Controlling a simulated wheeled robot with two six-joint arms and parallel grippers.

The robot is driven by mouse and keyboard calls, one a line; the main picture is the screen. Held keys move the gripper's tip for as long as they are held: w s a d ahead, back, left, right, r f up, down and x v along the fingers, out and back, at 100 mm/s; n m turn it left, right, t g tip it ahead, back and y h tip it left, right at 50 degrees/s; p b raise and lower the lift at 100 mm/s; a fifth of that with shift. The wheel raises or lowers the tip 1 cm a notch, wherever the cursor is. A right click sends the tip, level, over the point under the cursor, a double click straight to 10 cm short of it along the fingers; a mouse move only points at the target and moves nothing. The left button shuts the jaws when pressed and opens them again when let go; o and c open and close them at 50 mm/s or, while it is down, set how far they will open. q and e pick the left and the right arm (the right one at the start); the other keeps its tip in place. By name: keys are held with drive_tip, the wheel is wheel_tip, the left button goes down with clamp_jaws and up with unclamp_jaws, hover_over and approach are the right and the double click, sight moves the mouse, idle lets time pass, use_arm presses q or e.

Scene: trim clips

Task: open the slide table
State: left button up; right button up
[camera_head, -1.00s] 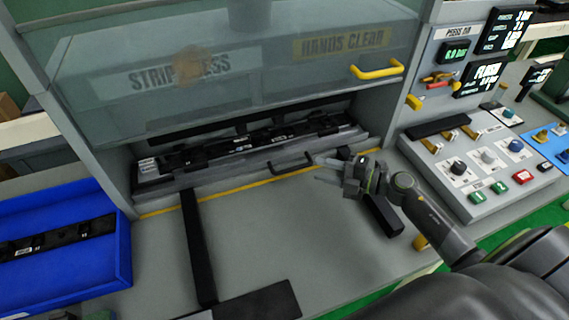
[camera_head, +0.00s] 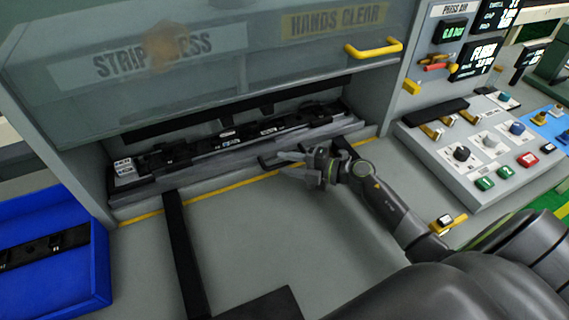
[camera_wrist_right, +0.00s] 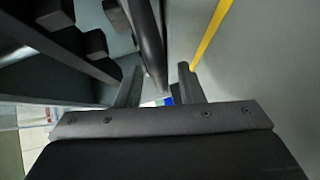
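The slide table (camera_head: 225,158) is a grey slab with black fixtures on it, inside the press below the raised clear guard. Its dark bar handle (camera_head: 268,161) is on the front edge, partly hidden by my right gripper (camera_head: 287,165). That gripper is at the handle, fingers pointing left. In the right wrist view, the two fingers of the right gripper (camera_wrist_right: 160,88) are apart, and the dark handle bar (camera_wrist_right: 150,45) runs down into the gap between them. I cannot tell whether either finger touches it. My left gripper is out of view.
A yellow handle (camera_head: 373,48) is on the guard (camera_head: 230,60). A yellow line (camera_head: 225,188) runs along the bench (camera_head: 255,225) before the press. A black rail (camera_head: 185,255) lies on the bench. A blue bin (camera_head: 60,275) is at left, a button panel (camera_head: 480,150) at right.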

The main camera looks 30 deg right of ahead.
drive_tip(key=shift+w+a+f, duration=0.1)
drive_tip(key=shift+w+a, duration=0.25)
drive_tip(key=shift+w, duration=0.1)
clamp_jaws()
drive_tip(key=shift+s, duration=0.1)
